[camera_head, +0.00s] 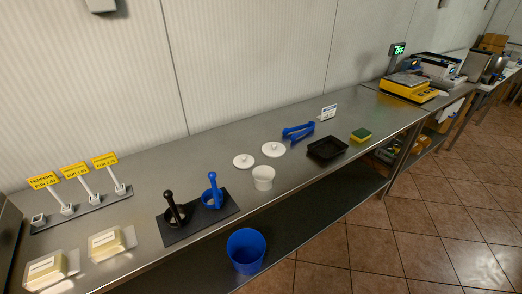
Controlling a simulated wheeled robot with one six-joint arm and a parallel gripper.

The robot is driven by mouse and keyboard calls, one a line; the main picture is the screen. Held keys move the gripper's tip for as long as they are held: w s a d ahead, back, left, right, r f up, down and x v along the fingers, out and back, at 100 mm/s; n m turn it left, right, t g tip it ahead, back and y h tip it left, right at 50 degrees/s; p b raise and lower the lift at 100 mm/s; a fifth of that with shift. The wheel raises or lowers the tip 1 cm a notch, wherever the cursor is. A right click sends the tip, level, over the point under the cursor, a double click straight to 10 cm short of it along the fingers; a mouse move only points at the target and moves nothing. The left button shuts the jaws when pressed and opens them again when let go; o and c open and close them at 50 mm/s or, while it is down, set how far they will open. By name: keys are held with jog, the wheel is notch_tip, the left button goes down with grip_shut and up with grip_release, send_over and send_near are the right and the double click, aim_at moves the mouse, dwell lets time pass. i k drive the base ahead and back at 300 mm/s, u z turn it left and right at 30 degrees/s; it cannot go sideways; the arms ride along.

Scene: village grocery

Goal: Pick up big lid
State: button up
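Two round white lids with small knobs lie on the steel counter. The big lid (274,150) looks slightly larger and lies to the right and a little farther back. The smaller lid (243,161) lies just to its left, and the two look apart. A white tub (263,178) stands in front of them near the counter's front edge; its top looks open. My gripper is not in view.
Blue tongs (298,131) lie behind and right of the lids. A black tray (327,149) and a sponge (361,135) are farther right. A dark mat (174,233) with black and blue upright tools is left. A blue bucket (246,250) stands below the counter's front edge.

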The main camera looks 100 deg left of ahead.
aim_at(272, 149)
jog(key=u, duration=0.9)
jog(key=i, duration=1.1)
jog(key=u, duration=2.5)
jog(key=i, duration=1.25)
jog(key=u, duration=1.35)
jog(key=i, duration=0.4)
jog(key=u, duration=0.25)
